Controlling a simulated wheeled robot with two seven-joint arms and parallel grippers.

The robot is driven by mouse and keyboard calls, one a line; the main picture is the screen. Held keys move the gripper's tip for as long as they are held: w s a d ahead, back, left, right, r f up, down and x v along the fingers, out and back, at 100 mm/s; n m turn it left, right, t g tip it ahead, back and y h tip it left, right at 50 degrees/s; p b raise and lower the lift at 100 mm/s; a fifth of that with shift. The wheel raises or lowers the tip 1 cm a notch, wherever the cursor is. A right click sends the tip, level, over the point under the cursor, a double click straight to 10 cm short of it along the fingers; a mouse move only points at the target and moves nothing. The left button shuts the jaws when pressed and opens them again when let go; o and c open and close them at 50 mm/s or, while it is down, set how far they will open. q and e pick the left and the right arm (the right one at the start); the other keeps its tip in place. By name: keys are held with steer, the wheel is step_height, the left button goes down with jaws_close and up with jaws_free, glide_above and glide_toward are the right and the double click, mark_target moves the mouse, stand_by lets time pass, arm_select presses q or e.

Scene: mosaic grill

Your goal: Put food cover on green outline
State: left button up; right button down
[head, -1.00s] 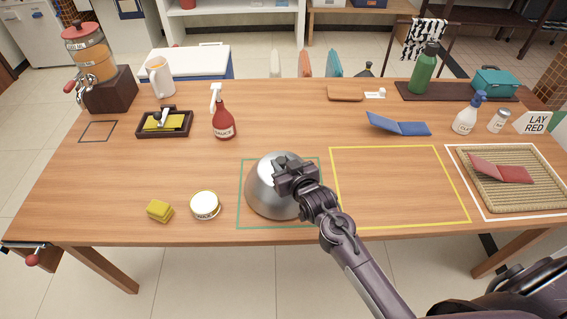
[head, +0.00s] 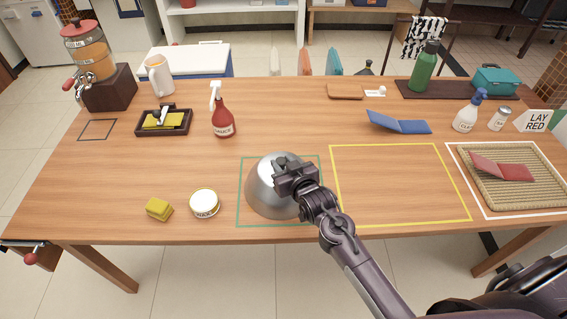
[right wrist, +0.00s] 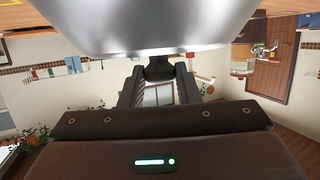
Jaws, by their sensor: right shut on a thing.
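The food cover is a shiny silver dome (head: 268,190). In the head view it sits inside the green outline (head: 240,222), dome side up, at the table's front middle. I cannot tell whether its rim touches the table. My right gripper (head: 290,172) is at the top of the dome, shut on its knob, and hides that part. In the right wrist view, the dome (right wrist: 150,25) fills the top and its dark knob (right wrist: 159,68) is between the fingers of the right gripper (right wrist: 159,85). My left gripper is not in view.
A yellow outline (head: 400,222) to the right is empty. A round white tin (head: 204,203) and yellow sponges (head: 158,209) lie to the left. A red sauce bottle (head: 222,118) stands behind left. A blue folded board (head: 399,124) lies behind right, and a woven mat (head: 480,195) lies far right.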

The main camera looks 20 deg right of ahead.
steer(key=c, duration=1)
jaws_free()
steer(key=shift+s, duration=0.1)
